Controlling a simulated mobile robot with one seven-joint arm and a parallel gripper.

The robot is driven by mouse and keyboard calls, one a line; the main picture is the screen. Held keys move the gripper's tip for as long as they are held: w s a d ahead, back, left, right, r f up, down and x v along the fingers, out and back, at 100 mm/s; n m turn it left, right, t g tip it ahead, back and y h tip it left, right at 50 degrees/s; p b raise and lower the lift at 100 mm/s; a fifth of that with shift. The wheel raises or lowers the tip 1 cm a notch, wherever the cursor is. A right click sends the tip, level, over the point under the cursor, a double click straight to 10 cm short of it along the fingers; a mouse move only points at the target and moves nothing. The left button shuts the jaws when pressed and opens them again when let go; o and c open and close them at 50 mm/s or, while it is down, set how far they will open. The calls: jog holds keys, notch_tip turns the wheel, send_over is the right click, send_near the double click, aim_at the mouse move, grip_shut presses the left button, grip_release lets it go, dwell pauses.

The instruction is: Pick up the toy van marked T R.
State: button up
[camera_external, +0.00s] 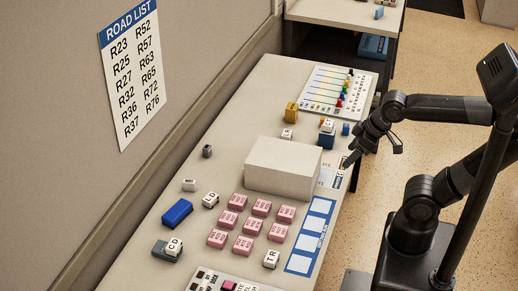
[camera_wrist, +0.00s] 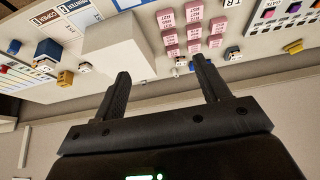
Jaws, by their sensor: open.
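The toy van marked T R (camera_external: 271,259) is a small white block with black letters near the front edge of the desk. It stands just right of the lower pink blocks and left of the blue-framed card. In the wrist view the T R van (camera_wrist: 232,3) is cut off by the top edge. My gripper (camera_external: 372,153) is over the desk's right edge beside the large white box, well away from the van. In the wrist view my gripper (camera_wrist: 161,72) is open, with nothing between its fingers.
A large white box (camera_external: 284,167) stands mid-desk between my gripper and the van. Several pink blocks (camera_external: 243,246) stand in rows left of the van. A blue-framed card (camera_external: 311,235) lies right of it.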

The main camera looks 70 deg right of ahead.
jog(key=shift+o, duration=0.5)
jog(key=g, duration=0.6)
send_over(272, 257)
notch_tip(272, 257, down, 18)
notch_tip(272, 257, down, 5)
jog(key=shift+a+f, duration=0.1)
jog(key=shift+w+f, duration=0.1)
jog(key=shift+f, duration=2.75)
jog(key=shift+c, duration=0.4)
